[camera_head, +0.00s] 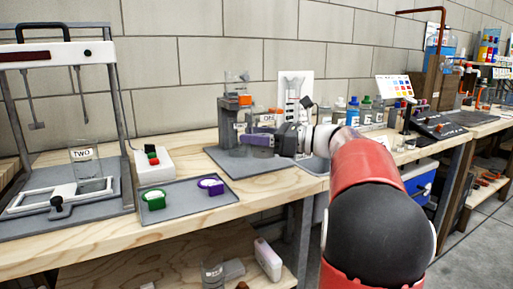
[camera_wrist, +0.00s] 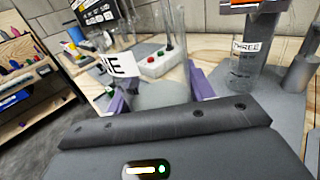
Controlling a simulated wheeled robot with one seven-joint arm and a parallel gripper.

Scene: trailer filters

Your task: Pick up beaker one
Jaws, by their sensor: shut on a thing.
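Beaker one is a clear glass beaker with a white label. In the wrist view the beaker (camera_wrist: 122,65) stands between the purple fingers of my gripper (camera_wrist: 160,92), and only the end of its label reads. In the head view the label of beaker one (camera_head: 268,119) shows just above my gripper (camera_head: 262,141), which is shut on the beaker at the grey stand. The glass is partly hidden by the fingers, and I cannot tell whether its base touches the surface below.
Beaker three (camera_wrist: 244,66) stands close to the right of my gripper in the wrist view. Beaker two (camera_head: 84,167) is in the left frame. A grey tray (camera_head: 180,205) holds a green and a purple item. Bottles (camera_head: 354,112) stand behind my arm.

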